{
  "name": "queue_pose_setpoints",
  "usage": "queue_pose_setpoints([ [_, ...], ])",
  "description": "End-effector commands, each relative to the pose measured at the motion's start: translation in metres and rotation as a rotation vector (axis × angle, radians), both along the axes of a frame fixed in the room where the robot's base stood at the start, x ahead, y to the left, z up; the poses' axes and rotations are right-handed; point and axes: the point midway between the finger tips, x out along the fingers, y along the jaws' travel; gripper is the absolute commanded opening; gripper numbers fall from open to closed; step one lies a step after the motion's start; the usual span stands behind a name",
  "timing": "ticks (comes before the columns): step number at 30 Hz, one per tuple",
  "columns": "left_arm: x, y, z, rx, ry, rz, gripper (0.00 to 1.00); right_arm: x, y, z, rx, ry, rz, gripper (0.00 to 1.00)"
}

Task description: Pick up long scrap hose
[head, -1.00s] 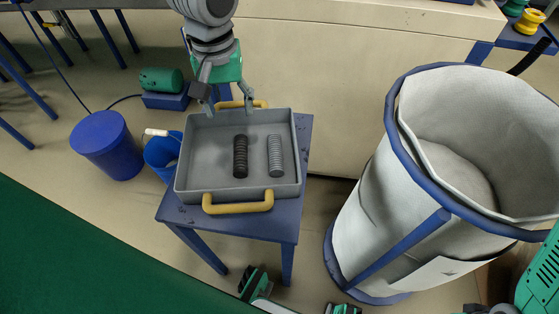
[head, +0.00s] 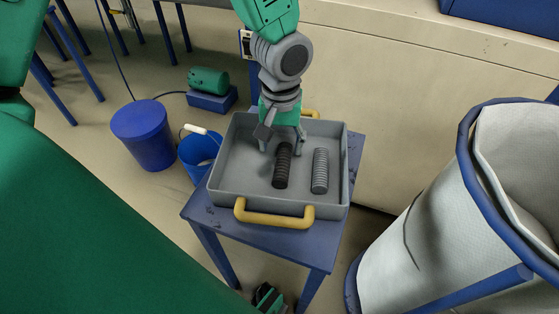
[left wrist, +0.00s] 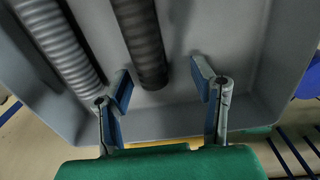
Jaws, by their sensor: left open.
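A black ribbed hose (head: 281,168) and a grey ribbed hose (head: 320,171) lie side by side in a grey tray (head: 238,170). They look close in length. My left gripper (head: 283,148) is open over the tray, at the far end of the black hose. In the left wrist view, the black hose (left wrist: 140,40) ends between and beyond the open fingertips of my left gripper (left wrist: 160,82). The grey hose (left wrist: 57,40) passes to the left of the left finger. Neither hose is gripped. My right gripper is not in view.
The tray has yellow handles (head: 274,214) and stands on a blue table (head: 285,245). A large white bag in a blue frame (head: 415,235) stands at right. A blue bucket (head: 197,150) and a blue drum (head: 144,135) stand at left.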

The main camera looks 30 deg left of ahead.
Motion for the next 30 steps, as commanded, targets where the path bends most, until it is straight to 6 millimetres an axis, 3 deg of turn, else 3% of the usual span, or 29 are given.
queue_pose_setpoints([
  [1,0.0,-0.001,-0.013,0.002,0.001,-0.002,0.52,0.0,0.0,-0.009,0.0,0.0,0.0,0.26],
  [3,0.0,-0.003,-0.021,0.005,-0.001,-0.003,0.52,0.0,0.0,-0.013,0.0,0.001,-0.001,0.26],
  [11,0.0,-0.001,-0.022,0.002,-0.005,-0.004,0.52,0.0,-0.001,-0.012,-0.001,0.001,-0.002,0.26],
  [15,0.0,0.0,-0.023,-0.001,-0.004,-0.003,0.03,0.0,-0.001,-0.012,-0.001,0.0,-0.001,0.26],
  [16,0.0,0.001,-0.023,-0.001,-0.004,-0.003,0.0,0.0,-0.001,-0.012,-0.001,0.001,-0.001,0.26],
  [25,0.0,0.0,-0.022,0.004,0.0,-0.002,0.0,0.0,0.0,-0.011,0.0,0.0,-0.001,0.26],
  [30,0.0,0.0,0.003,0.003,-0.004,-0.001,0.0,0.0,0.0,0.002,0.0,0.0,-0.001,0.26],
])
